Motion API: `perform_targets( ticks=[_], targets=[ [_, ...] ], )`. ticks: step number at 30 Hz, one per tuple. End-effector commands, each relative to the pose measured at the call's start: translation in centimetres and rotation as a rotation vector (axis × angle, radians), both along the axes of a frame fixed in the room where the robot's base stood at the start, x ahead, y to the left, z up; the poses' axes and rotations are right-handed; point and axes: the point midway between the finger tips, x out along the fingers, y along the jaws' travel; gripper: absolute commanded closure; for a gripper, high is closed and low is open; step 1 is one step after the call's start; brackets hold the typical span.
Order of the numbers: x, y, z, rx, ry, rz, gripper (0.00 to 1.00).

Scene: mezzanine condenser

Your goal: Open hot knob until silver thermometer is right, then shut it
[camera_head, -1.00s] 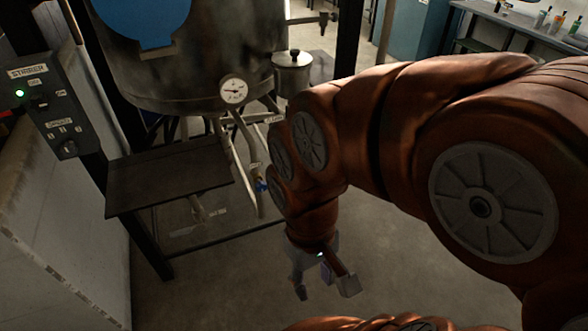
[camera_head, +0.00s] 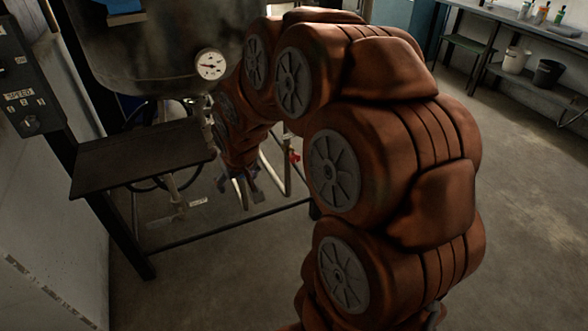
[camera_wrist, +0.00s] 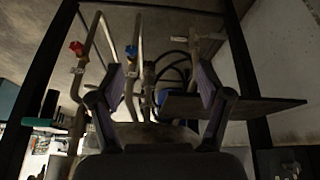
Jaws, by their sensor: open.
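The thermometer (camera_head: 210,64) is a round white dial with a silver rim and a dark needle, on the lower front of the metal vessel; its figures are too small to read. A red knob (camera_head: 293,157) sits on a pipe right of my arm, and it also shows in the wrist view (camera_wrist: 76,48) at upper left. A blue knob (camera_wrist: 131,52) shows nearer the middle of the wrist view; my arm seems to hide it in the head view. My gripper (camera_head: 240,187) is open and empty below the vessel. In the wrist view its fingers (camera_wrist: 160,76) are apart, with pipes beyond them.
A dark shelf (camera_head: 140,160) juts out left of my gripper. A control box (camera_head: 22,100) is at the left wall. Black frame bars and pipes stand around the gripper. The floor (camera_head: 480,220) at right is clear, with a bench (camera_head: 525,35) at the back.

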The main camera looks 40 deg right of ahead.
Motion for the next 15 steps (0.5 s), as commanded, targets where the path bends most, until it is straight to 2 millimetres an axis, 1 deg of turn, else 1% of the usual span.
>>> perform_targets(
  ticks=[1,3,5,6,8,9,11,15],
  targets=[
    [1.7,-1.5,-2.6,0.000,-0.037,-0.017,0.23],
    [4.2,-3.4,-4.2,-0.002,-0.104,-0.034,0.23],
    [6.2,-5.1,-5.6,-0.005,-0.162,-0.047,0.23],
    [7.5,-6.3,-6.5,-0.007,-0.202,-0.058,0.23],
    [9.3,-8.2,-8.0,-0.009,-0.258,-0.072,0.23],
    [10.5,-9.5,-8.7,-0.012,-0.301,-0.081,0.23],
    [12.0,-11.3,-10.2,-0.012,-0.359,-0.096,0.23],
    [14.8,-15.9,-13.6,-0.014,-0.493,-0.128,0.23]
  ],
)
